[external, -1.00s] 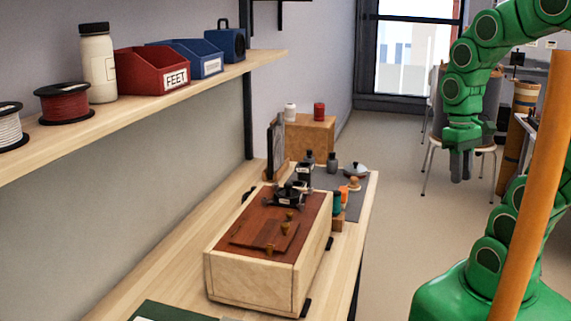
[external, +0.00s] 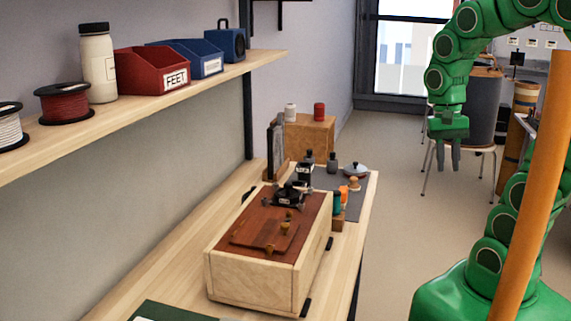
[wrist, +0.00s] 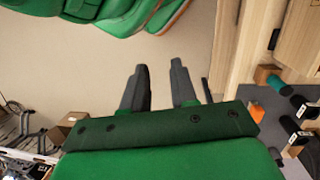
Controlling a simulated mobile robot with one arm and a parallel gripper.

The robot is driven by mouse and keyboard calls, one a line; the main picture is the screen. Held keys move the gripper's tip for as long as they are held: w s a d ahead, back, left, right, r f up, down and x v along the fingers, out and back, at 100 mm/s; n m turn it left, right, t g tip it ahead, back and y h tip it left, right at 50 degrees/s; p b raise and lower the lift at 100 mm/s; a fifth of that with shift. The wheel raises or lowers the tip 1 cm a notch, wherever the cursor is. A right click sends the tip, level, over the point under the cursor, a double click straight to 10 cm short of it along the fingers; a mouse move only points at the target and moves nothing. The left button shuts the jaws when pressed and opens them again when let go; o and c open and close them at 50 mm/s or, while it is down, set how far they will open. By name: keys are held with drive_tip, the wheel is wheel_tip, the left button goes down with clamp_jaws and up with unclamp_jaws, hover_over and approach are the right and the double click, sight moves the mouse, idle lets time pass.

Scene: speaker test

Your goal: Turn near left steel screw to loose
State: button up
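A pale wooden speaker box (external: 250,277) with a red-brown top lies on the bench. A black part (external: 291,194) with a white label sits on the far half of its top, with small dark or grey pieces around it. The steel screws are too small to tell apart, so I cannot pick out the near left one. Several brass-coloured fasteners (external: 284,228) stand on and near a brown panel (external: 258,236) on the near half. My gripper (external: 448,165) is in the air right of the bench, well away from the box. In the wrist view, my gripper (wrist: 160,68) is open and empty.
A shelf (external: 160,108) with bins, a bottle and spools overhangs the bench's left side. Small bottles, a grey mat (external: 325,178) and a wooden block (external: 309,136) lie beyond the box. An orange post (external: 535,190) stands at the right. The floor between is clear.

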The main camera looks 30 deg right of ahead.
drive_tip(key=w+m, duration=0.3)
drive_tip(key=m, duration=0.2)
drive_tip(key=m+t, duration=0.2)
drive_tip(key=m, duration=0.8)
approach(301, 204)
drive_tip(key=shift+d, duration=0.25)
drive_tip(key=shift+a+f, duration=0.25)
drive_tip(key=shift+f, duration=0.05)
wheel_tip(301, 204, down, 7)
drive_tip(key=shift+f, duration=0.2)
clamp_jaws()
